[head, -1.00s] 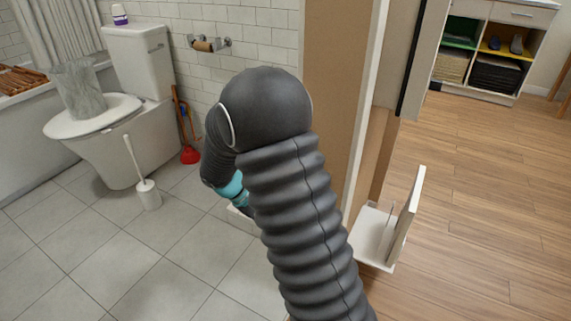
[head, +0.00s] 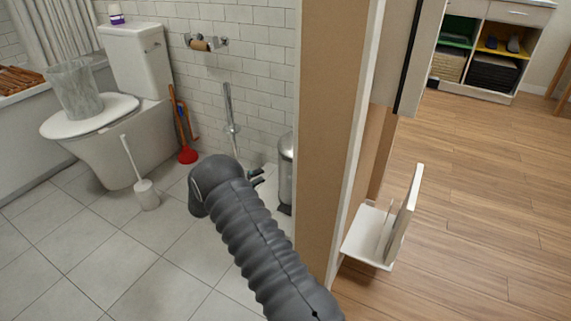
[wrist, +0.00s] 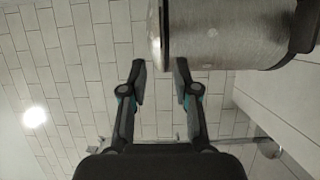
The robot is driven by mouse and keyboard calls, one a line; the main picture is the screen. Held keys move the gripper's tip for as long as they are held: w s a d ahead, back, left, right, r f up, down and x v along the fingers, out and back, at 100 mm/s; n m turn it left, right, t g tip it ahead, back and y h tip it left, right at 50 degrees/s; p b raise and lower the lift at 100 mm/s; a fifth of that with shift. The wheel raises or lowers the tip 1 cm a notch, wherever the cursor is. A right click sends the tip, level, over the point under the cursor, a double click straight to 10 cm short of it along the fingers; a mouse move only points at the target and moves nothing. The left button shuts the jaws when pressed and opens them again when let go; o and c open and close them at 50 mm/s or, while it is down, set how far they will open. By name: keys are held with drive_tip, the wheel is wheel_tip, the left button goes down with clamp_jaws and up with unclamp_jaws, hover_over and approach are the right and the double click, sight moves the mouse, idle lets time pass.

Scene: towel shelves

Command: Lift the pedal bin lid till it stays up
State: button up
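The pedal bin (head: 285,172) is a brushed-metal cylinder by the tiled wall, partly hidden by the partition edge in the head view. In the wrist view its body (wrist: 230,35) lies sideways across the top, with the dark-rimmed lid (wrist: 157,35) at its left end. The lid looks shut. My gripper (head: 257,177) is just left of the bin. In the wrist view my gripper (wrist: 161,75) is open and empty. One fingertip is beyond the lid end and the other beside the body below the rim. I cannot tell whether either touches.
The brown partition (head: 325,130) stands close to the right of my arm. A metal stand (head: 231,120) is against the wall behind my gripper. The toilet (head: 120,150), white brush (head: 147,192) and red plunger (head: 187,155) are at left. Grey floor tiles (head: 150,260) are clear.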

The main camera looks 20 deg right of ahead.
drive_tip(key=p+x, duration=0.1)
drive_tip(key=x, duration=1.2)
drive_tip(key=shift+d, duration=0.2)
drive_tip(key=shift+f, duration=0.1)
clamp_jaws()
